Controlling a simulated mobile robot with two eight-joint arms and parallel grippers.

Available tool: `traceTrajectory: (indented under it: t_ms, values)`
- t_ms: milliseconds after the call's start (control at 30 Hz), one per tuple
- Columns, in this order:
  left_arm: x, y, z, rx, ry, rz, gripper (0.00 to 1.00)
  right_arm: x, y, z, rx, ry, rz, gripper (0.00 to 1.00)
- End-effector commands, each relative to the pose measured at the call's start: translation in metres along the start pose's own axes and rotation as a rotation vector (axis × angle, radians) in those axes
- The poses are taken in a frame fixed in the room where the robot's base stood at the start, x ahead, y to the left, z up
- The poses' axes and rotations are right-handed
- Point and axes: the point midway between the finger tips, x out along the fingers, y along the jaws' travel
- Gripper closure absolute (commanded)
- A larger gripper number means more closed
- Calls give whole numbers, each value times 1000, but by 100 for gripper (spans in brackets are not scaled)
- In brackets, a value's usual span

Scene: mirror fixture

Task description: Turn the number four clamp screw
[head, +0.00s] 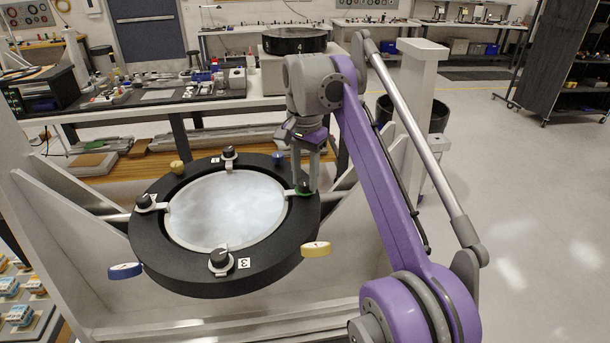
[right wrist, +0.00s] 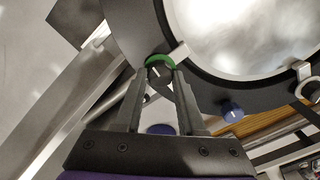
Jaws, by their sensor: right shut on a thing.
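The round mirror (head: 225,208) sits in a black ring (head: 165,262) with clamps around its edge. My right gripper (head: 305,186) points down at the ring's right side and is shut on a clamp screw. In the right wrist view, my right gripper (right wrist: 161,76) has its fingers on either side of this clamp screw (right wrist: 158,73), a black knob with a green band. No number shows beside it. Other black clamp screws stand at the back (head: 228,152), left (head: 144,201) and front (head: 219,257); the front one is labelled 3. My left gripper is not in view.
Yellow (head: 316,249) and blue (head: 125,271) knobs stick out around the ring. A pale frame (head: 60,205) holds it, with a post (head: 412,105) on the right. A workbench (head: 150,98) with tools stands behind. The floor at the right is clear.

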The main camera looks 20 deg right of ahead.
Motion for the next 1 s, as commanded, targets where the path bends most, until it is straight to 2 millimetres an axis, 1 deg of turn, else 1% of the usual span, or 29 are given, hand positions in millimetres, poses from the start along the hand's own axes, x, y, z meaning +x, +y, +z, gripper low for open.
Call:
traceTrajectory:
  t_ms: [267, 700, 1000]
  values:
    - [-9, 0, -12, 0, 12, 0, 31, -2, -1, 0, -165, -1, 0, 100]
    - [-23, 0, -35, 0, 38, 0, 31, -2, -2, 0, -577, 0, 0, 100]
    - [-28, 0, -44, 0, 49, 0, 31, -2, -2, 1, -861, 0, 0, 100]
